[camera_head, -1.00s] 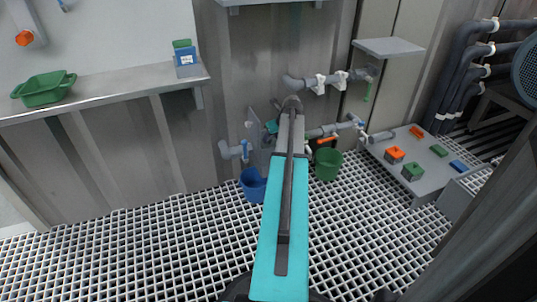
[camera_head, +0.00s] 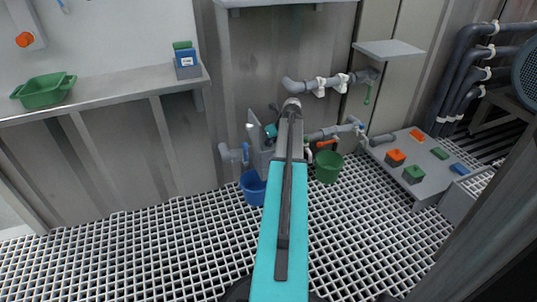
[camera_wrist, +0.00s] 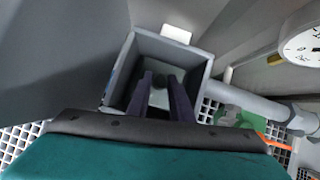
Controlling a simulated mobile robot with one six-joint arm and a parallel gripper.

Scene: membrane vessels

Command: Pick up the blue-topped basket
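I cannot tell for certain which thing is the blue-topped basket. A blue bucket (camera_head: 253,187) stands on the grating below the wall pipes, partly behind my arm in the head view. A grey holder with a blue card (camera_head: 186,57) and a green one sits on the left shelf. My gripper is hidden behind my arm in the head view. In the wrist view my gripper (camera_wrist: 160,84) shows two dark fingers with a gap between them, over or inside an open grey box (camera_wrist: 199,70). No object is visibly clamped between them.
A green bucket (camera_head: 328,166) stands right of my arm. A green basin (camera_head: 44,91) is on the left shelf (camera_head: 110,92). Grey pipes (camera_head: 330,84) and valves stick out from the wall. A low bench (camera_head: 422,182) at right carries coloured blocks. The front grating is clear.

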